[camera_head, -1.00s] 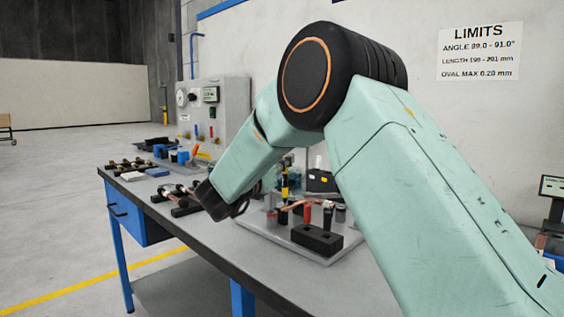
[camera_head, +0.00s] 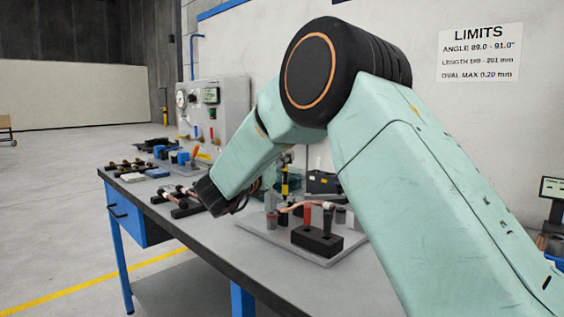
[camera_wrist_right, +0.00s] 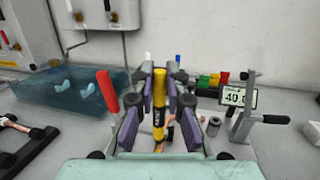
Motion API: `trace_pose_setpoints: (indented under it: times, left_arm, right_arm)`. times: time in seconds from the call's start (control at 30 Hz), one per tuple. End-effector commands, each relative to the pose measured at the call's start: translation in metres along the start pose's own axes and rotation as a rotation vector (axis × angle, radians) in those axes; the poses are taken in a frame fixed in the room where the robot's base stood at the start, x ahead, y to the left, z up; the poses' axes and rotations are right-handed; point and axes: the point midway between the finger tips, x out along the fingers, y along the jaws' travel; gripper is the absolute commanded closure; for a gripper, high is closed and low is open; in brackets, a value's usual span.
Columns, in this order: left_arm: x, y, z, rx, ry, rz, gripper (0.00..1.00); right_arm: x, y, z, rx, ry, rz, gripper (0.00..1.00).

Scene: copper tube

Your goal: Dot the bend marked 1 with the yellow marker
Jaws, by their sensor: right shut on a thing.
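My right gripper (camera_wrist_right: 159,115) is shut on the yellow marker (camera_wrist_right: 159,90), which stands upright between its purple-padded fingers in the right wrist view. In the head view my right arm comes in from the right, and its wrist hides most of the gripper (camera_head: 236,205). A copper tube (camera_head: 292,208) lies on the grey fixture plate (camera_head: 345,243), partly hidden by the arm. A bit of copper (camera_wrist_right: 171,133) shows behind the fingers in the wrist view. I cannot read any bend number or see whether the marker tip touches the tube. My left gripper is not in view.
The fixture has a black block (camera_head: 317,240) and red-handled parts. More tube pieces (camera_head: 178,196) lie left on the bench. A test panel (camera_head: 213,110) stands behind. In the wrist view are a blue bin (camera_wrist_right: 75,90), a red handle (camera_wrist_right: 107,93) and a display (camera_wrist_right: 238,97).

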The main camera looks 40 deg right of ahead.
Motion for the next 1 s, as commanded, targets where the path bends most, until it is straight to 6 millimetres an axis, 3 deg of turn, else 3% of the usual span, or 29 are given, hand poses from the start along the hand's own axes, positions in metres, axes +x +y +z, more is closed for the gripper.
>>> trace_pose_setpoints:
  times: [0.6,1.0]
  left_arm:
    - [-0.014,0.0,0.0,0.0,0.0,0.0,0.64]
    - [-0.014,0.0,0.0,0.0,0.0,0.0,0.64]
  right_arm:
    - [0.005,0.0,0.044,0.002,-0.001,-0.001,1.0]
    - [0.006,0.0,0.047,0.0,-0.001,0.0,1.0]
